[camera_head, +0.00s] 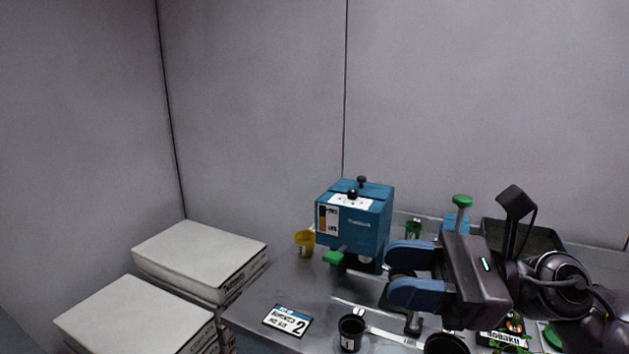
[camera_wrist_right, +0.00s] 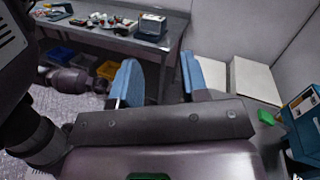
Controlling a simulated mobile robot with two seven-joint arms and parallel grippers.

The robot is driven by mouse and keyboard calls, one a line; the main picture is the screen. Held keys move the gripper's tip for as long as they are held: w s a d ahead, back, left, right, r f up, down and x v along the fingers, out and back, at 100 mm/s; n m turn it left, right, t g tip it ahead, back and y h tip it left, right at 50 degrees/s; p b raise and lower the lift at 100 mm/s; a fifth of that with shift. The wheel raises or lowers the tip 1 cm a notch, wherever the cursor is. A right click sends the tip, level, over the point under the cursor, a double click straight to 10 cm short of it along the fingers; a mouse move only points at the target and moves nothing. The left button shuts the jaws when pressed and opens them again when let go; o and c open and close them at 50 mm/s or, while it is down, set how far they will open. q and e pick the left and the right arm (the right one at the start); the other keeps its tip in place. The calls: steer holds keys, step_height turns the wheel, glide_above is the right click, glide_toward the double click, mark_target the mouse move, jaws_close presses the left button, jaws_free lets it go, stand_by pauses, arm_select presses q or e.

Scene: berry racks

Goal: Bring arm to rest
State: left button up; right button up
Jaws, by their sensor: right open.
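My right gripper (camera_head: 396,274) hangs over the right part of the grey table (camera_head: 270,291), its two blue fingers pointing left in the head view. The fingers are apart with nothing between them, which the right wrist view (camera_wrist_right: 162,82) also shows. The gripper is just right of a blue box-shaped device (camera_head: 354,222) and appears above the tabletop. The right arm comes in from the right edge and hides part of the table. My left gripper does not show.
A yellow cup (camera_head: 305,242) stands left of the device. A black cup (camera_head: 351,333) and a number card (camera_head: 288,320) are at the front. White boxes (camera_head: 200,259) are stacked at left. A dark tray (camera_head: 541,239) lies behind the arm. Another table (camera_wrist_right: 100,36) shows in the wrist view.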

steer(key=w+d+f+n+t+h, duration=0.2)
steer(key=d+f+n+t+h, duration=0.7)
steer(key=n, duration=0.5)
steer(key=w+d+f+n+t+h, duration=0.2)
steer(key=d+f+n+t+h, duration=0.55)
steer(key=n+h, duration=0.55)
steer(key=s+d+f+m+g+y, duration=0.1)
steer(key=s+f+m+g+y, duration=0.1)
steer(key=s+f+m+g, duration=1.5)
arm_select(q)
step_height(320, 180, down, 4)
steer(key=b, duration=0.5)
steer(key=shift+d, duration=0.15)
arm_select(e)
step_height(320, 180, down, 18)
steer(key=w+n+t, duration=0.2)
steer(key=n+t, duration=0.5)
steer(key=t, duration=0.3)
steer(key=shift+w+a+y, duration=0.15)
steer(key=shift+w+y, duration=0.2)
steer(key=shift+y, duration=0.05)
